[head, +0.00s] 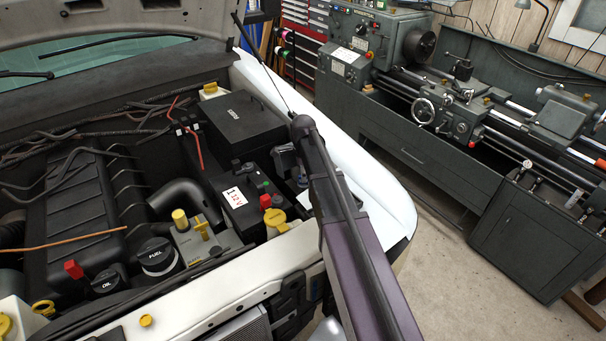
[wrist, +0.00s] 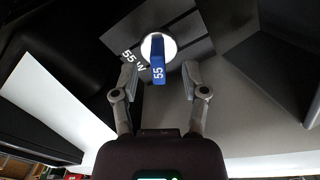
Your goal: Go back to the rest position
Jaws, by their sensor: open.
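In the wrist view my gripper (wrist: 159,76) is open, with its two fingers spread to the left and right. A blue piece marked 55 (wrist: 158,60) stands in the gap between the fingertips, in front of a bright white round spot. I see space between it and each finger. A white "55 W" marking (wrist: 133,61) is on the dark surface beside it. In the head view my arm reaches up over the front right corner of the engine bay, and I cannot make out my gripper there.
The engine bay holds a 12 V battery (head: 237,203), a black box (head: 240,121), and a FUEL cap (head: 156,256). The white fender (head: 345,172) lies right of my arm. Open floor (head: 490,278) separates the vehicle from a lathe (head: 455,110) and a dark cabinet (head: 535,238).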

